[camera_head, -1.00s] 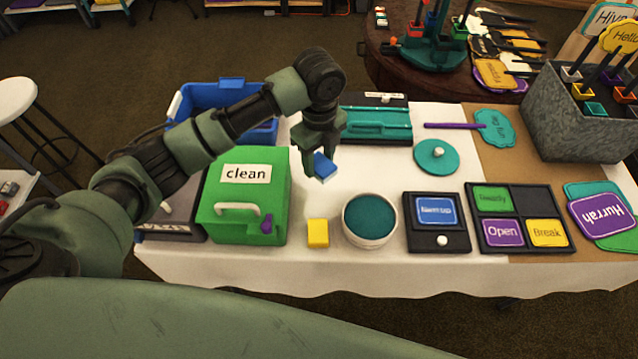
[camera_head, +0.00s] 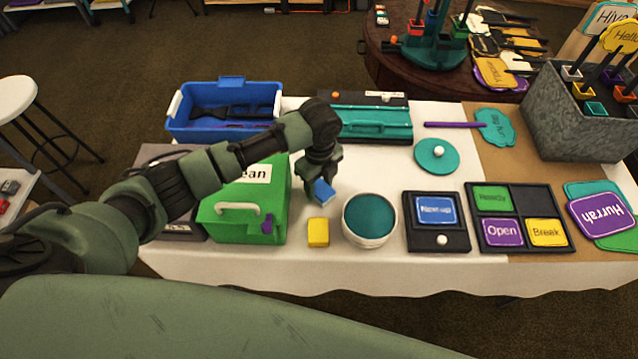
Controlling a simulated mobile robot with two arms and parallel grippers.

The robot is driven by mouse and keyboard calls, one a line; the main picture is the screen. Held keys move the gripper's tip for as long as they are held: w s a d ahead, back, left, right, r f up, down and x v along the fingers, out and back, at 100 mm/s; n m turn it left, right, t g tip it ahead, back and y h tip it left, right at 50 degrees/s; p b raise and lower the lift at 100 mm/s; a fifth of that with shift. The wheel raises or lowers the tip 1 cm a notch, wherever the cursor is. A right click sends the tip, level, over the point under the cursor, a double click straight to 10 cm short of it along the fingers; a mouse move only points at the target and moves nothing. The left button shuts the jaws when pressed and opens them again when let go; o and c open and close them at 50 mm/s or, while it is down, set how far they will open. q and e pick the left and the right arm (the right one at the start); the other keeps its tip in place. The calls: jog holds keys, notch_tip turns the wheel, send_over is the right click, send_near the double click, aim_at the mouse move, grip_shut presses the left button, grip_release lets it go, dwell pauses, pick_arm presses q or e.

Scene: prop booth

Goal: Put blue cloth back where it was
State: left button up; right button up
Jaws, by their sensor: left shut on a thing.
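The blue cloth (camera_head: 324,192) is a small folded blue block. My left gripper (camera_head: 322,182) is shut on it and holds it over the white tablecloth, just behind a yellow block (camera_head: 318,232). The green box (camera_head: 222,222) with a white handle and a "clean" label stands just left of the gripper; my left arm crosses in front of part of the label. A purple piece (camera_head: 267,224) is on the front of the green box. My right gripper is not in view.
A white tub with teal contents (camera_head: 369,219) stands right of the yellow block. A blue bin (camera_head: 222,131) is behind the green box, a teal case (camera_head: 371,123) behind the gripper. A black sign tray (camera_head: 517,197) lies right. White cloth between teal case and tub is clear.

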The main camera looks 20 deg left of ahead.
aim_at(319, 187)
pick_arm(q)
jog(key=shift+f, duration=0.15)
jog(key=o, duration=1.3)
notch_tip(319, 187, up, 12)
jog(key=shift+r, duration=0.2)
